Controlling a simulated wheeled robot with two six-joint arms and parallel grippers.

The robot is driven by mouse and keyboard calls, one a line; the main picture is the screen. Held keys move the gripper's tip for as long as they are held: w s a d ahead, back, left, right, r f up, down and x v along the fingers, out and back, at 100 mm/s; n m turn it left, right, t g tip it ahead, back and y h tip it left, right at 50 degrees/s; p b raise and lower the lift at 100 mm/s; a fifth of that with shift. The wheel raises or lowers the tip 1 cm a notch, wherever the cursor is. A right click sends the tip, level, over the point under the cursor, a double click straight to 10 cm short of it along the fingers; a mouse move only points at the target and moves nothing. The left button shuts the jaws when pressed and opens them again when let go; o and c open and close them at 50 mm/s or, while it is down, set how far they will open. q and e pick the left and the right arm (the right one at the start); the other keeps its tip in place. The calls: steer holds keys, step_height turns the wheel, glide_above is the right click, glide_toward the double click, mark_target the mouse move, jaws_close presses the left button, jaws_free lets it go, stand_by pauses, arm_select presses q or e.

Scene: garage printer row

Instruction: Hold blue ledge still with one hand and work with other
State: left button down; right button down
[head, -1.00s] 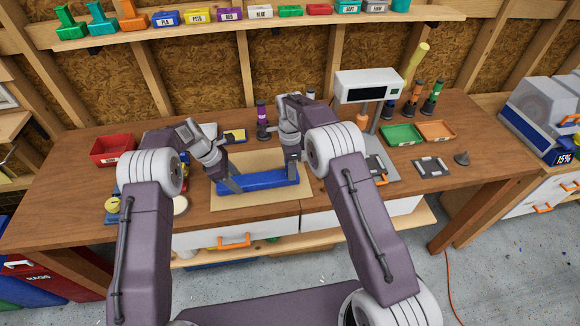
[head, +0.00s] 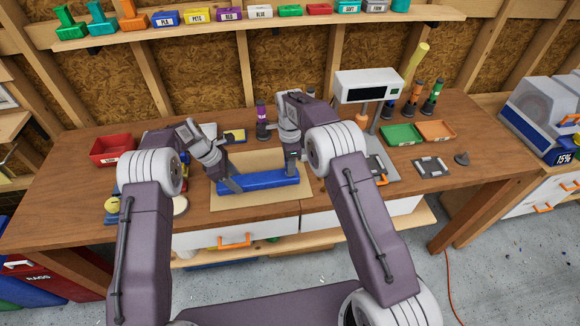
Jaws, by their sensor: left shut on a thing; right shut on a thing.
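The blue ledge (head: 262,181) is a long blue bar lying on a tan board (head: 262,202) on the workbench. My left gripper (head: 235,185) is at its left end, with its grey fingers angled down across it, shut. My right gripper (head: 291,175) points down at the right end of the ledge and is shut there. The fingers and wrists hide parts of both ends, so the exact grip is hard to see.
A red bin (head: 110,150) stands at the bench's left. A purple-marked bottle (head: 262,120) stands behind the board.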

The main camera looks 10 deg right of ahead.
steer(key=shift+r, duration=4.05)
arm_select(q)
steer(key=c, duration=0.5)
jaws_free()
steer(key=v, duration=1.2)
arm_select(e)
steer(key=shift+d, duration=0.1)
